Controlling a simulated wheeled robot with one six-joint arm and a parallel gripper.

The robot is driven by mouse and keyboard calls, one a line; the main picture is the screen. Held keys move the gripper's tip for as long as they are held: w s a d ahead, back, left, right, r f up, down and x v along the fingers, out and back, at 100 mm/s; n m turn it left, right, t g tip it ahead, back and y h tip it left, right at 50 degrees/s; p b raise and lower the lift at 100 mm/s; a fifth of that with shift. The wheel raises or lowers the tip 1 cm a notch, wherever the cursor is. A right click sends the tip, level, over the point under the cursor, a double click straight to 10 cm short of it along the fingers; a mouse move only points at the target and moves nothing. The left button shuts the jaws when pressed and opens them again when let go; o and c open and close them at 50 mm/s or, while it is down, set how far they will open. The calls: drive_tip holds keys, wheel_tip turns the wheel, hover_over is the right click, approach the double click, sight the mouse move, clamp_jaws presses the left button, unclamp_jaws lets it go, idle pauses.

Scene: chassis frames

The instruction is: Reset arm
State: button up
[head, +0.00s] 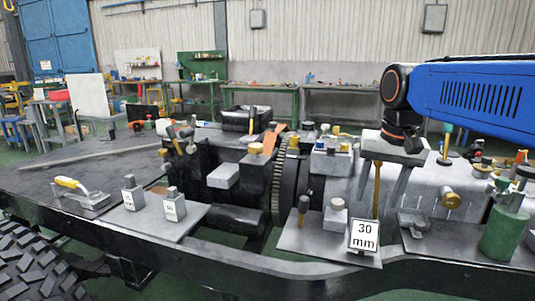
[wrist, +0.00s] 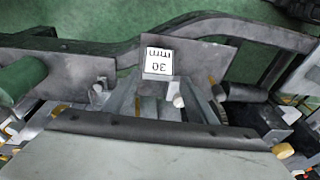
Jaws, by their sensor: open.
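My gripper (head: 374,208) points down over the right part of the chassis frame, below my blue arm. Its two fingers are apart, with nothing held between them. A 30 mm label (head: 364,236) stands on a grey plate just in front of and below the fingertips. In the wrist view the fingers of my gripper (wrist: 166,92) reach up from the dark gripper body, and the same 30 mm label (wrist: 158,61) shows upside down beyond them. I cannot tell from the frames how far the tips are above the plate.
The plate (head: 300,238) bears small knobbed parts close to the fingers. A green cylinder (head: 503,232) stands to the right, and a gear wheel (head: 283,185) to the left. Two labelled blocks (head: 173,208) and a yellow-handled tool (head: 72,184) lie farther left. Open air is above the frame.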

drive_tip(key=s+d+f+n+t, duration=0.2)
drive_tip(key=s+f+n, duration=0.1)
drive_tip(key=s+f, duration=1.4)
drive_tip(key=shift+s+d+f+n+t, duration=0.3)
drive_tip(key=shift+d+f, duration=0.05)
drive_tip(key=shift+f, duration=0.05)
drive_tip(key=shift+c, duration=0.4)
idle(0.8)
